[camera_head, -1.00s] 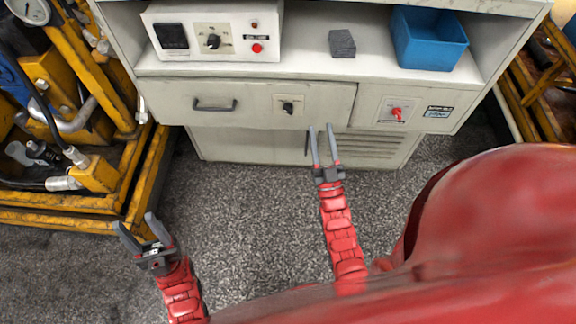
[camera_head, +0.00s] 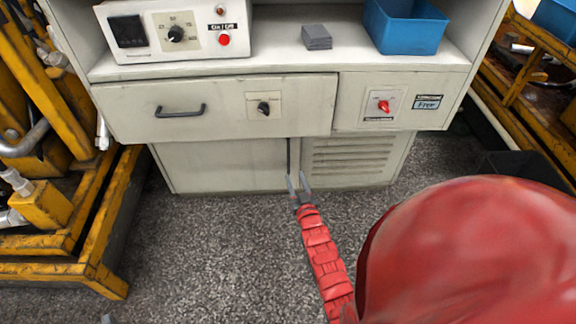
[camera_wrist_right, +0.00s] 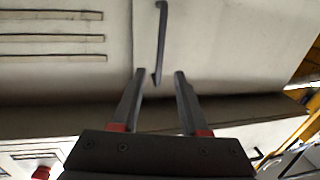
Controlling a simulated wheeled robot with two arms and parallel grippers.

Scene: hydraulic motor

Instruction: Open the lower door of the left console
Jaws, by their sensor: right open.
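The lower door (camera_head: 220,165) of the pale console is shut, below the wide drawer. Its dark upright handle (camera_head: 290,158) is at the door's right edge, beside the vent panel. My right gripper (camera_head: 297,180) is open, just below the handle in the head view. In the right wrist view the handle (camera_wrist_right: 161,35) stands upright ahead of my open gripper (camera_wrist_right: 160,75), and its near end appears between the fingertips. Nothing shows as gripped; I cannot tell how deep the handle sits. Only a grey tip of my left gripper (camera_head: 108,319) shows at the bottom edge.
The drawer (camera_head: 215,108) with a handle and knob juts above the door. A control box (camera_head: 175,30), a grey block (camera_head: 316,37) and a blue bin (camera_head: 405,25) stand on the shelf. A yellow frame (camera_head: 75,245) stands left. Speckled floor (camera_head: 215,235) before the console is clear.

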